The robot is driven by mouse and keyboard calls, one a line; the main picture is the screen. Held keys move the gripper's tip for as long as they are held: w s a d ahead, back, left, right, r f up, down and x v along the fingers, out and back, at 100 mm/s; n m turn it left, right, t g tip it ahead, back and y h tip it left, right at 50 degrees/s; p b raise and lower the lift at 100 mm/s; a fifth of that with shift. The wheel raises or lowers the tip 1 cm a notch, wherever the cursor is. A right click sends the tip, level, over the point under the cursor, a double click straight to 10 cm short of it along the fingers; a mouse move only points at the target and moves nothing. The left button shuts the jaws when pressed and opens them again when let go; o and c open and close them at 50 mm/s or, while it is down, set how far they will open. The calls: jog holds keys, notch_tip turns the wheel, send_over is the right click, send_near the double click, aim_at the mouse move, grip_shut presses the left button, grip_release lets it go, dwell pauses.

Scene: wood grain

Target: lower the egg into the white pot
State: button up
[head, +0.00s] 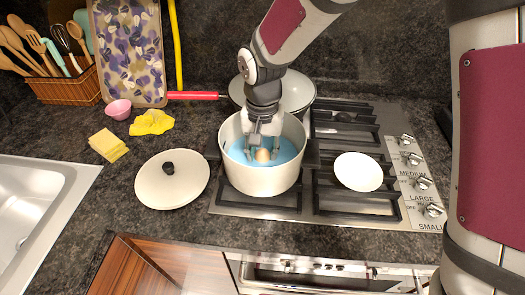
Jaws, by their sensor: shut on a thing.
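The white pot (262,182) stands on the left front part of the stove, with blue water (287,150) inside. My gripper (262,150) reaches down from above into the pot's opening. It is shut on a light brown egg (262,155), with a finger on each side. The egg is within the pot's rim, at about the water's surface; I cannot tell how deep it sits. The pot's lid (172,179) with a dark knob lies on the counter to the left.
A white plate (358,172) rests on the right front burner. A large pan (297,92) stands behind the pot. The sink (30,205) is at far left.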

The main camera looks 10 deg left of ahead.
aim_at(263, 150)
jog(key=shift+f, duration=0.1)
jog(key=o, duration=1.2)
notch_tip(263, 150, up, 12)
jog(key=s+d+r+t, duration=0.1)
jog(key=s+d+r, duration=0.25)
jog(key=d, duration=0.35)
jog(key=s+d+r+t, duration=0.1)
jog(key=s+d+r, duration=0.2)
jog(key=d+r, duration=0.35)
jog(key=s+d+t, duration=0.1)
jog(key=s+d, duration=0.2)
jog(key=s, duration=0.1)
jog(key=s+d+t, duration=0.1)
jog(key=s+d, duration=0.2)
jog(key=d, duration=0.1)
jog(key=s+d+n+t, duration=0.1)
jog(key=s+d, duration=0.3)
jog(key=shift+s+f, duration=0.3)
jog(key=shift+f, duration=0.1)
